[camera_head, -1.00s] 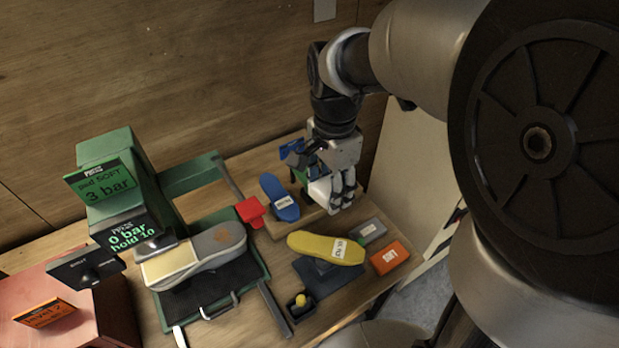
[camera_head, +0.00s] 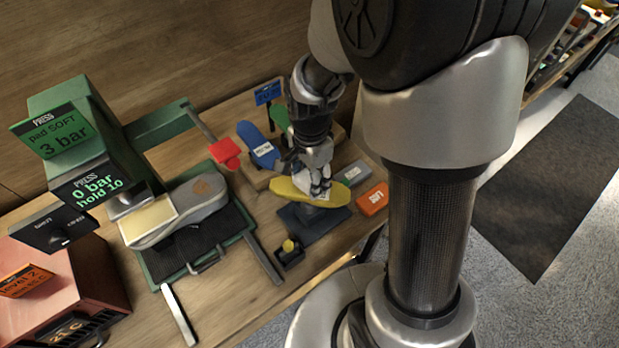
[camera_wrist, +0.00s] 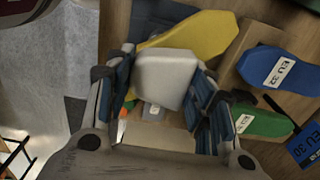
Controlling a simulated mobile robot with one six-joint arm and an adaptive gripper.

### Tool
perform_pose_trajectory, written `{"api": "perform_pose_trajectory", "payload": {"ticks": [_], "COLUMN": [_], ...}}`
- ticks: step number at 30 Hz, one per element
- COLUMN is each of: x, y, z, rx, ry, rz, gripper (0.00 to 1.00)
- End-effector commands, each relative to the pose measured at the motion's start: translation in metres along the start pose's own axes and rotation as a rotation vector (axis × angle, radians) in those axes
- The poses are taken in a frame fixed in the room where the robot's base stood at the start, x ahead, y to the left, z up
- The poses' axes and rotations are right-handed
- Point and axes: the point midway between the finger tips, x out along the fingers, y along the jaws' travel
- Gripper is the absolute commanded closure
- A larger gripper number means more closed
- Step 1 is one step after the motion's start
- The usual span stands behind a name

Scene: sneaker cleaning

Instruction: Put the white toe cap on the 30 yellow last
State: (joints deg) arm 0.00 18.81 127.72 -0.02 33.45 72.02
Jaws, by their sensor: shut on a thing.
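The white toe cap (camera_wrist: 163,76) is a rounded block between the fingers of my gripper (camera_wrist: 160,95) in the wrist view. My gripper (camera_head: 314,185) is shut on it and stands over the middle of the yellow last (camera_head: 284,187) in the head view. The yellow last also shows behind the toe cap in the wrist view (camera_wrist: 212,32). It lies flat on a dark stand (camera_head: 318,222). I cannot tell whether the toe cap touches the last.
A blue last (camera_head: 256,140) marked EU 32 and a green last (camera_wrist: 264,122) lie on a wooden board behind. A grey box (camera_head: 354,173) and an orange box (camera_head: 373,199) stand to the right. A green press (camera_head: 75,120) with a sneaker (camera_head: 205,190) stands left.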

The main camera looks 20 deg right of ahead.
Motion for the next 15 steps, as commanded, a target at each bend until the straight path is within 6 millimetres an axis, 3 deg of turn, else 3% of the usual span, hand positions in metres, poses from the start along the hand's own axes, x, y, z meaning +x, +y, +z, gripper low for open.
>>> {"api": "perform_pose_trajectory", "payload": {"ticks": [3,14,15], "x": [0.0155,0.0185,0.0184], "y": [0.0002,0.0,0.0], "z": [0.0001,0.0,0.0], "rx": [0.0,0.0,0.0], "ry": [0.0,0.0,0.0], "rz": [0.001,0.0,0.0], "gripper": [0.75,0.75,0.49]}}
